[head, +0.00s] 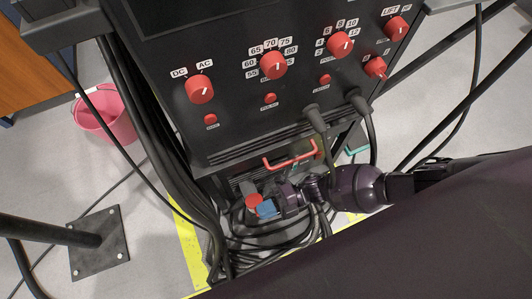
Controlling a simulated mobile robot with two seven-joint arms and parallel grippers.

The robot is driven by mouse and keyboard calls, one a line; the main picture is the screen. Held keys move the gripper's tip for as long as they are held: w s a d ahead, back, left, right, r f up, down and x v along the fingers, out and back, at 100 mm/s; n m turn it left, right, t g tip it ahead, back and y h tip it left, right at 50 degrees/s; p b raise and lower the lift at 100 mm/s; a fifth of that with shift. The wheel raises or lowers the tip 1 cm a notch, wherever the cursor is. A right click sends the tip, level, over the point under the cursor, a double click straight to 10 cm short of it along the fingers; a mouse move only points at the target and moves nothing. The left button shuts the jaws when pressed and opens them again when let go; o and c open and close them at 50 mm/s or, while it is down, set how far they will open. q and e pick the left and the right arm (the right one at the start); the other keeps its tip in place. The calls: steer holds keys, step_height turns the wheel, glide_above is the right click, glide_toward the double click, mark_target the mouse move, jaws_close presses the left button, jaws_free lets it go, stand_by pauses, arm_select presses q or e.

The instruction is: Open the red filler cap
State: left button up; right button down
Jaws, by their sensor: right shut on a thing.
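The red filler cap (253,201) is low down under the front of the black machine. My right gripper (264,208) reaches in from the right with its blue fingers at the cap. It is shut on the cap, whose red top shows at the left of the fingers. The far finger and the cap's underside are hidden. I cannot tell how far the cap is turned. My left gripper is not in view.
The black panel (235,110) above carries several red knobs and buttons. A red handle (290,155) sits just above my right gripper. Black cables (255,245) lie coiled below it.

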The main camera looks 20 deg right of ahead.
steer(key=shift+w+r+m, duration=0.4)
steer(key=shift+r+m, duration=0.2)
steer(key=shift+m, duration=0.5)
steer(key=c, duration=1.3)
jaws_free()
steer(key=shift+o, duration=0.2)
steer(key=d, duration=1.1)
